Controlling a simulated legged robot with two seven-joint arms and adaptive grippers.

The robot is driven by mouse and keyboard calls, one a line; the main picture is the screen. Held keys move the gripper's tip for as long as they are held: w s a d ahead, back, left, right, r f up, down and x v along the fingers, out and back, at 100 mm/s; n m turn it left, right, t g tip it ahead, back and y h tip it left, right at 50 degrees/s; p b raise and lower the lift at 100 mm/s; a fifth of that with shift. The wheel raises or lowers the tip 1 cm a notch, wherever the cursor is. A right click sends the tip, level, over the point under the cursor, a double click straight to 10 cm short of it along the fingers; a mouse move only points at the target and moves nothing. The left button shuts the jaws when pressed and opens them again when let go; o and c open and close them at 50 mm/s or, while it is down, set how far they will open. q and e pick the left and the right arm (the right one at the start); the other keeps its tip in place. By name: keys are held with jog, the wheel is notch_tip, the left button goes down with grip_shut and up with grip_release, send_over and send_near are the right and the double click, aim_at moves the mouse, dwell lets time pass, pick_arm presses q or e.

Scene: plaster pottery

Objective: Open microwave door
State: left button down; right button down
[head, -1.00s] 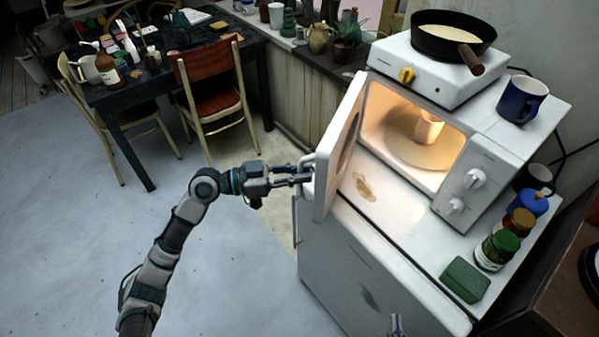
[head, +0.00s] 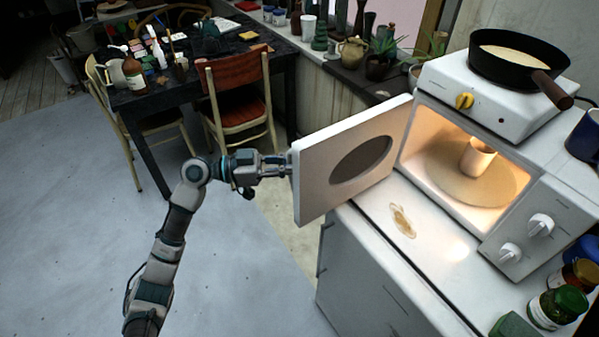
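The white microwave (head: 555,215) stands on a white cabinet top, its lit inside showing a turntable with a cup (head: 477,157). Its door (head: 318,180), with a dark oval window, stands wide open, swung out to the left. My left gripper (head: 288,165) is at the door's outer left edge. Its fingertips are partly hidden behind the door, so whether they are shut on the handle does not show. My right gripper is not in view.
A hot plate (head: 500,105) with a black pan (head: 519,58) sits on the microwave. Jars (head: 557,307) and a green block stand at the front right. A brown stain (head: 402,221) marks the cabinet top. Floor to the left is clear; a table and chairs (head: 237,100) stand behind.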

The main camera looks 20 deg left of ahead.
pick_arm(q)
jog(key=shift+s+d+f, duration=0.25)
jog(key=shift+d, duration=0.1)
jog(key=c, duration=1.5)
grip_release()
jog(key=shift+a, duration=0.1)
jog(key=o, duration=0.3)
jog(key=shift+a+f, duration=0.1)
jog(key=shift+a, duration=0.1)
jog(key=shift+o, duration=0.2)
jog(key=shift+a, duration=0.4)
jog(key=v, duration=1.1)
jog(key=shift+a, duration=0.35)
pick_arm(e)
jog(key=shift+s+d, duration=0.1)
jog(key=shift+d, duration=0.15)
pick_arm(q)
jog(key=shift+s+a, duration=0.1)
jog(key=shift+s, duration=0.05)
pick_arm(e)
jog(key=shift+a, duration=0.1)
